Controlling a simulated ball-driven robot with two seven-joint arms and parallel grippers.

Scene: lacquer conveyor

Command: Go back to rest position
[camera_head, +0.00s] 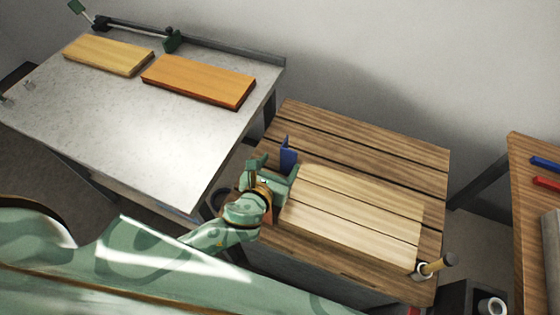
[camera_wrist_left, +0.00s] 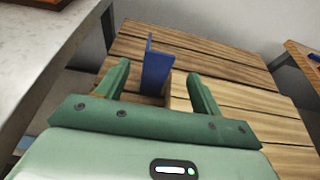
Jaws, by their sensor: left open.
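My left gripper (camera_head: 274,170) is over the left part of the slatted wooden table (camera_head: 370,142), with its fingers spread. The left wrist view shows the same open gripper (camera_wrist_left: 158,72) with a gap between its fingers. A thin blue upright piece (camera_head: 288,153) stands just beyond the fingers in the head view. In the left wrist view, the blue piece (camera_wrist_left: 157,68) appears between the fingertips, with no finger closed on it. Its lower part is partly hidden, and I cannot tell whether a finger touches it. My right gripper is out of view.
A grey metal worktop (camera_head: 130,115) at left carries a pale board (camera_head: 108,54) and an orange-brown board (camera_head: 198,80). Light planks (camera_head: 350,215) lie on the wooden table. Another table (camera_head: 535,155) stands at far right.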

